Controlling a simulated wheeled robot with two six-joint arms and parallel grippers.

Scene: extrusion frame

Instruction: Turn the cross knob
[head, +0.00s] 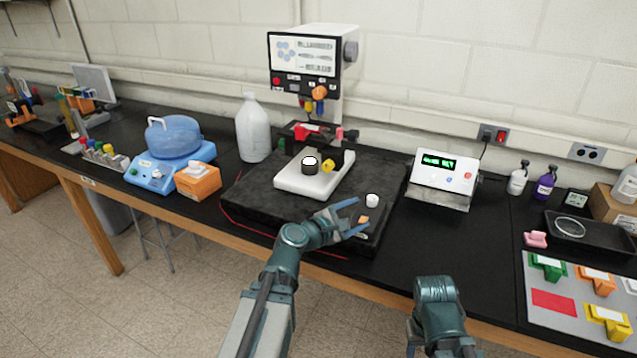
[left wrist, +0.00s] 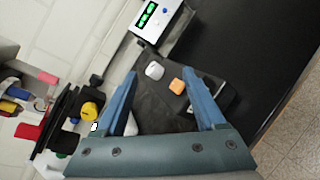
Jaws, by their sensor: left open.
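My left gripper (head: 360,218) is open over the right front of the black slab. In the left wrist view its two blue fingers (left wrist: 160,75) are spread, with nothing between them that they grip. A small white knob (head: 372,200) and a small orange piece (head: 363,220) are near the fingertips; the white knob (left wrist: 154,70) and orange piece (left wrist: 177,86) also show in the left wrist view. A yellow knob (head: 328,165) sits on a white block, and shows in the left wrist view (left wrist: 89,110). I cannot tell which of these is cross-shaped. My right gripper is not in view.
The black slab (head: 250,195) carries the white block (head: 300,182) with a black-and-white cap (head: 310,163). A white display box (head: 443,180) stands right of it. A white jug (head: 254,130) and an orange box (head: 197,182) stand left. Bare bench lies right of the slab.

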